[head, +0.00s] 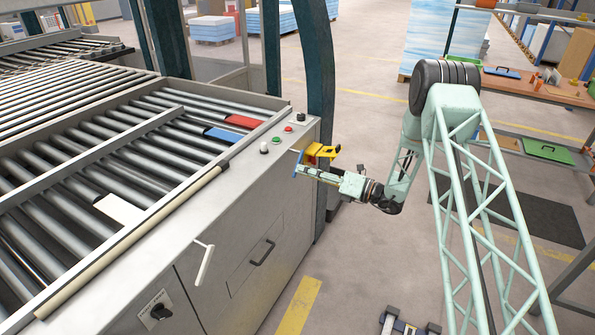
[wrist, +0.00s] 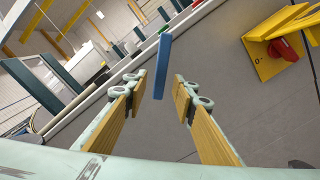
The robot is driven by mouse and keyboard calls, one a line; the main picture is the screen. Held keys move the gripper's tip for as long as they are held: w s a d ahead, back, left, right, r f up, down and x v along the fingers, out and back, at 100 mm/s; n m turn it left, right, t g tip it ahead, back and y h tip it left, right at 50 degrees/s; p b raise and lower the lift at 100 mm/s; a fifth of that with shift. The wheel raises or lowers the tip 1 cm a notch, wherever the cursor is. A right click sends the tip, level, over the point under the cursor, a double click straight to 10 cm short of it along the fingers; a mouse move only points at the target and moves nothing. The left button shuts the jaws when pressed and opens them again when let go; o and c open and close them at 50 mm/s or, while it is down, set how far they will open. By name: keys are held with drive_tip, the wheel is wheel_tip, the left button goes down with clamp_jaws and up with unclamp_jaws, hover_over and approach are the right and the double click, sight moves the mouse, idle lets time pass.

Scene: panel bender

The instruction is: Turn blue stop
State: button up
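The blue stop, a thin blue bar, shows in the wrist view (wrist: 162,66), standing almost upright beyond and between my fingertips. In the head view it is a small blue strip (head: 297,157) at the cabinet's front side, partly hidden by my gripper. My gripper (head: 302,170) points left toward the cabinet, just below the yellow bracket. In the wrist view my gripper (wrist: 166,95) is open, with wood-coloured finger pads apart on either side of the bar. I see no contact with the bar; the exact gap in depth is hard to tell.
A yellow bracket (head: 320,150) with a red part (wrist: 287,48) sits close beside my gripper. A white lever (head: 204,262) and a black handle (head: 263,253) project from the grey cabinet (head: 225,225). Red (head: 243,121) and blue (head: 222,135) pieces lie on the rollers.

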drive_tip(key=shift+x, duration=1.8)
clamp_jaws()
